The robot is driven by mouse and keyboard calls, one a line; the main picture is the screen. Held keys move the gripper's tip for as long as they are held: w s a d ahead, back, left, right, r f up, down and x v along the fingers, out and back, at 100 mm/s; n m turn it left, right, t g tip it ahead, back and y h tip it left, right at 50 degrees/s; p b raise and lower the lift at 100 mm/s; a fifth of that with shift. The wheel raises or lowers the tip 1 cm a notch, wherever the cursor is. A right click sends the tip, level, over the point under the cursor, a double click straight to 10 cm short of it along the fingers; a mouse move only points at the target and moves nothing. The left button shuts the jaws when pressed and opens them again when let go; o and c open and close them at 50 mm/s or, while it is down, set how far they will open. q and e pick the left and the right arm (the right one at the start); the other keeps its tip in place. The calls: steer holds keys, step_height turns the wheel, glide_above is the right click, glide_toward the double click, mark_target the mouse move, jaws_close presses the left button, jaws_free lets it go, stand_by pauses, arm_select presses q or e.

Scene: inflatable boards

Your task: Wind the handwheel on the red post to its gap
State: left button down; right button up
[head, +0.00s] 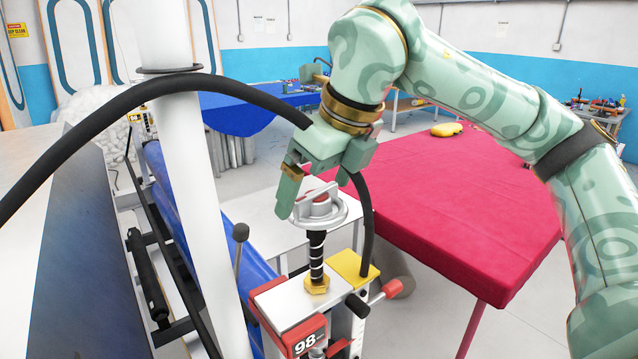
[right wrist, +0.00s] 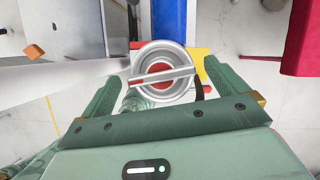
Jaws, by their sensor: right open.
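The handwheel (head: 326,210) is a silver ring with a red centre, on top of an upright black-and-white striped screw (head: 316,255). The screw rises from a brass nut (head: 317,286) on the post head, which has a red housing (head: 300,338) showing "98". My right gripper (head: 318,190) is open just above the handwheel. In the right wrist view the handwheel (right wrist: 178,92) shows between the spread fingers, with a silver, red-striped bar across it. No grip on it shows; whether a finger touches the rim I cannot tell. The post's gap is not clear. My left gripper is not in view.
A red-covered table (head: 470,200) stands right of the post. A black hose (head: 150,90) arches across the left and passes behind my right gripper. A lever with a dark knob (head: 240,232) and a red-handled crank (head: 385,290) stick out near the post head.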

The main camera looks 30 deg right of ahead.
steer(key=c, duration=1)
steer(key=shift+d+r+n+y+p, duration=0.1)
steer(key=shift+n+y+p, duration=0.2)
steer(key=shift+n+p, duration=0.35)
steer(key=o, duration=1)
steer(key=p+v, duration=0.2)
steer(key=v, duration=1.4)
